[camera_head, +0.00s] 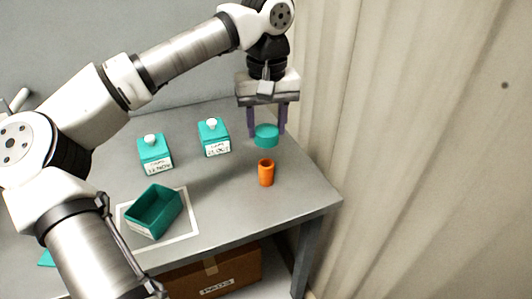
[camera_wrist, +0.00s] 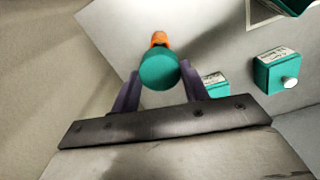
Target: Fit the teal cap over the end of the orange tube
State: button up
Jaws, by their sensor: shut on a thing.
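The teal cap (camera_head: 266,136) is a short round piece held between the two purple fingers of my gripper (camera_head: 267,132). It also shows from above in the wrist view (camera_wrist: 159,69), between my gripper's fingertips (camera_wrist: 160,80). The orange tube (camera_head: 266,173) stands upright on the grey table, right below the cap in the head view, with a small gap between them. Its open top faces up. In the wrist view the tube (camera_wrist: 159,38) sticks out just beyond the cap, and the cap hides part of it.
Two lidded teal boxes with white knobs and labels (camera_head: 155,155) (camera_head: 213,138) stand left of the tube. An open teal bin (camera_head: 154,212) sits on a white-outlined area. The table's (camera_head: 240,195) right edge and a corrugated wall (camera_head: 420,120) lie right of the tube.

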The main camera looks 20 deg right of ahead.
aim_at(266, 130)
jog(key=shift+f, duration=4)
jog(key=shift+f, duration=0.25)
jog(key=o, duration=1.2)
jog(key=shift+r, duration=0.1)
notch_tip(266, 130, up, 12)
jog(key=shift+r, duration=0.2)
